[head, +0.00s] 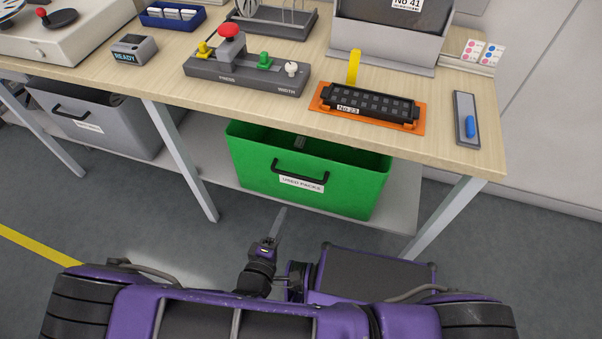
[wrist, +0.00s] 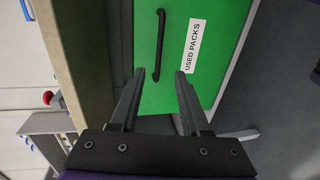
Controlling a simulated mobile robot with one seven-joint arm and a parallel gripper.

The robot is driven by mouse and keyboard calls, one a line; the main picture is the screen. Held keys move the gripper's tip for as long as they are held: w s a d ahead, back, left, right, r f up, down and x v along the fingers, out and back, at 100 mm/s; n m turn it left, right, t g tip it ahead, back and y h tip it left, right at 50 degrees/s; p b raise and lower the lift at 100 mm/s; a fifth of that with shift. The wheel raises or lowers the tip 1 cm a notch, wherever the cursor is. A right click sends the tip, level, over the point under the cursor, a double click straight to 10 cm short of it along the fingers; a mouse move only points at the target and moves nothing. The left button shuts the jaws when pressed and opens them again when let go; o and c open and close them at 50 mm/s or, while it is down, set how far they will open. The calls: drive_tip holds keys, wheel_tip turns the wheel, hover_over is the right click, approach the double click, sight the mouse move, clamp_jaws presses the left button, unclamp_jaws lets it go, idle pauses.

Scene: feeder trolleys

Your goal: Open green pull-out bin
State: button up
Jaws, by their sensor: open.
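The green pull-out bin (head: 247,165) sits on the shelf under the table, with a black bar handle (head: 300,170) and a "USED PACKS" label on its front. In the wrist view the green front (wrist: 211,75) appears turned sideways, with its handle (wrist: 159,45) ahead of the fingers. My gripper (wrist: 157,82) is open and empty, its two fingers apart and pointing toward the bin front. The handle is not between the fingers in a grip. In the head view my gripper (head: 279,222) is low in front of the bin, apart from it.
The wooden table top (head: 430,145) overhangs the bin, and table legs (head: 180,160) (head: 445,215) stand either side. A grey bin (head: 95,120) is under the table at left. An orange tray (head: 398,127) with a black pack lies above. Floor in front is clear.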

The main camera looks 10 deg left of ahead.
sight(300, 178)
drive_tip(key=b+x, duration=0.1)
drive_tip(key=x, duration=1.6)
drive_tip(key=shift+w+d+b, duration=0.1)
drive_tip(key=shift+b, duration=0.3)
drive_tip(key=shift+c, duration=0.3)
clamp_jaws()
drive_tip(key=shift+r, duration=0.1)
